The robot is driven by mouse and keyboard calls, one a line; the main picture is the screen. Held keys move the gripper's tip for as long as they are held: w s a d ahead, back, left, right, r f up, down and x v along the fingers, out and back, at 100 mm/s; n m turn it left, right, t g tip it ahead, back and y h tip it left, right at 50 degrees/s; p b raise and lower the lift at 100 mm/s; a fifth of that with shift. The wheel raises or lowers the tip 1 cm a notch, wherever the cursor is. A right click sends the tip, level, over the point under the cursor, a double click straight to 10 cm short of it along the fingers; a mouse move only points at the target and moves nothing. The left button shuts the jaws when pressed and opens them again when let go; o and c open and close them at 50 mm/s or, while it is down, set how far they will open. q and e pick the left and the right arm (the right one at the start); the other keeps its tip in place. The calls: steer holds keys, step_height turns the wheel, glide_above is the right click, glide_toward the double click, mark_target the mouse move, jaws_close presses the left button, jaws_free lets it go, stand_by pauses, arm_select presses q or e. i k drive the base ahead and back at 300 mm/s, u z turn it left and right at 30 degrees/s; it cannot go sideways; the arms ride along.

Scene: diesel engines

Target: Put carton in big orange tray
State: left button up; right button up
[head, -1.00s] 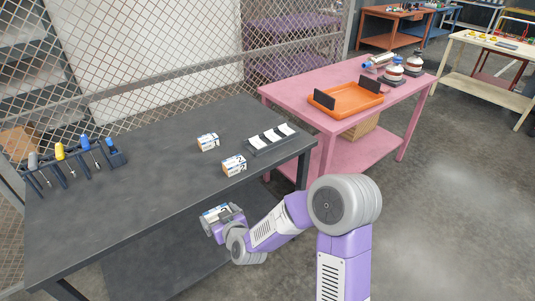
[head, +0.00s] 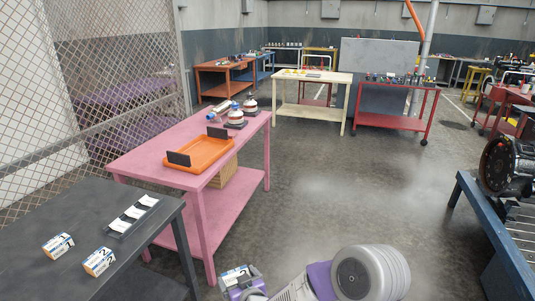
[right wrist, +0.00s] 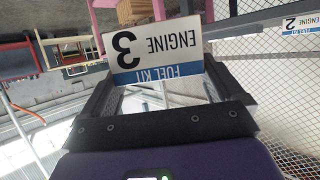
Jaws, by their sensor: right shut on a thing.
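The big orange tray (head: 213,158) sits on the pink table, with a black upright plate at each of two opposite sides. My right gripper (right wrist: 160,88) is shut on a white and blue carton (right wrist: 152,42) marked "ENGINE 3 FUEL KIT", which reads upside down in the right wrist view. In the head view this carton (head: 236,273) is at the bottom edge, in front of the pink table and well short of the tray. Two similar cartons, the left one (head: 58,245) and the right one (head: 99,262), stand on the dark table. My left gripper is not in view.
The dark table (head: 40,215) also holds a black rack (head: 132,215) with white pieces. The pink table (head: 150,160) has white and red parts (head: 236,118) behind the tray. A blue bench with an engine (head: 499,163) stands at right. Open floor lies between.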

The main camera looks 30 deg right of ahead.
mark_target(212, 149)
steer(key=z, duration=1.55)
steer(key=i, duration=3)
steer(key=u, duration=2.75)
